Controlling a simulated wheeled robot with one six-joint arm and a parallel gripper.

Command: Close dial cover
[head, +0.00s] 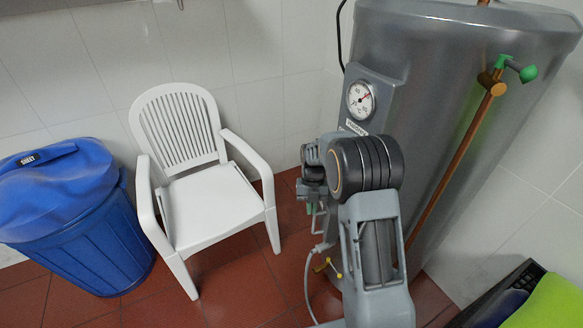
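A round dial (361,99) with a white face and a red needle sits on a grey panel on the side of a large grey tank (430,60). The dial face is uncovered; I cannot make out a separate cover. My gripper (314,200) is below and left of the dial, at the end of my bent arm. It is small, seen edge-on and partly hidden by the arm, so its fingers cannot be told apart. My arm hides the lower part of the tank's front.
A white plastic chair (190,140) stands left of my arm. A blue lidded bin (85,235) is at the far left. A copper pipe (450,165) with a green-handled valve (517,68) runs down the tank. A bright green item (548,303) lies at lower right.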

